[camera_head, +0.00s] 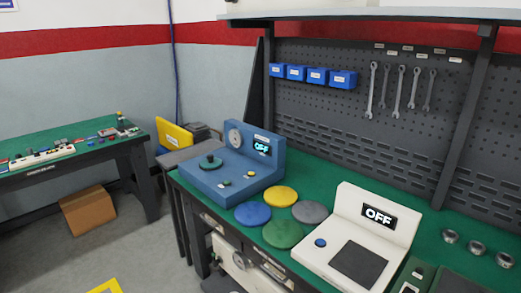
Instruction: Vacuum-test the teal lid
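Several round discs that look like lids lie flat on the green bench top: a blue one (253,214), a yellow one (280,196), a grey one (310,212) and a green one (283,234), which is nearest to teal. A blue tester (232,189) with a gauge and a lit display reading OFF stands behind them to the left. A dark green round piece with a knob (209,162) sits on its deck. I cannot tell whether this piece is a lid or part of the tester. Neither of my grippers is in view.
A white device (345,227) with a dark pad and an OFF display stands right of the discs. Several metal rings (477,248) lie farther right. Blue bins (317,76) and wrenches (386,85) hang on the pegboard. A second bench (75,150) stands left, near a cardboard box (89,210).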

